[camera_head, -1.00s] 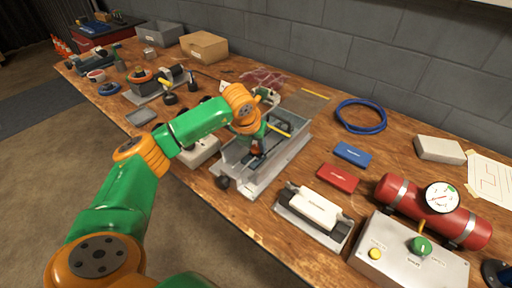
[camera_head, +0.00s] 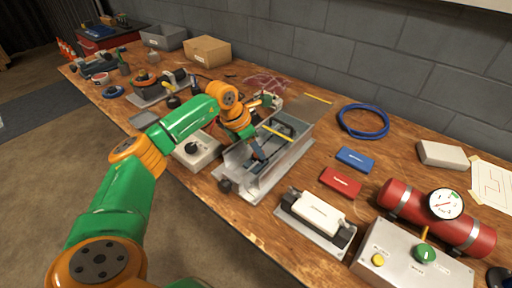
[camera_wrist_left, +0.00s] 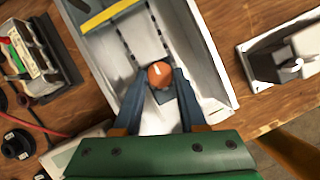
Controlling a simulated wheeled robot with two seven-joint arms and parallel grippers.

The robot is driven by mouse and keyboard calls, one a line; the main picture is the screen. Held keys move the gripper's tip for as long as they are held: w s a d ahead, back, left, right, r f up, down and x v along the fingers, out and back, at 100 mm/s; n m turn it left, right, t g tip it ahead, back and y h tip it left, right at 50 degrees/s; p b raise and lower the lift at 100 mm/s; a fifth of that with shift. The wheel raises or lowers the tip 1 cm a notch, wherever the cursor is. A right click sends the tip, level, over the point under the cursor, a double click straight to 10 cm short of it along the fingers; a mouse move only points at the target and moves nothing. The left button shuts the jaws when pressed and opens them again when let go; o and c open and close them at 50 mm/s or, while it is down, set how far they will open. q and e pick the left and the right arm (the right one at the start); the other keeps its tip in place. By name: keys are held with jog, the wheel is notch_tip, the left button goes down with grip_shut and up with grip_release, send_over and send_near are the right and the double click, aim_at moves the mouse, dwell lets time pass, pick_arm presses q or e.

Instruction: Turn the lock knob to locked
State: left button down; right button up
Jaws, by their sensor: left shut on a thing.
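The lock knob (camera_wrist_left: 160,75) is a round orange knob with a white mark. It sits inside a light grey open bay (camera_wrist_left: 205,60), which is also on the bench in the head view (camera_head: 290,160). My left gripper (camera_wrist_left: 160,88) reaches down into the bay with its two dark fingers closed on either side of the knob. In the head view the left gripper (camera_head: 257,152) hides the knob. The white mark points up and slightly left in the wrist view. I cannot read any locked label. My right gripper is not in view.
A yellow bar (camera_head: 280,133) crosses the bay near the fingers. A box with a black knob (camera_head: 194,157) stands left of the bay. A white block in a holder (camera_head: 312,208), red and blue blocks, a red cylinder (camera_head: 438,218) and a control box (camera_head: 408,262) lie right.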

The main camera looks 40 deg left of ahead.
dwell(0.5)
pick_arm(q)
jog(key=shift+c, duration=2.3)
grip_release()
jog(key=v, duration=0.7)
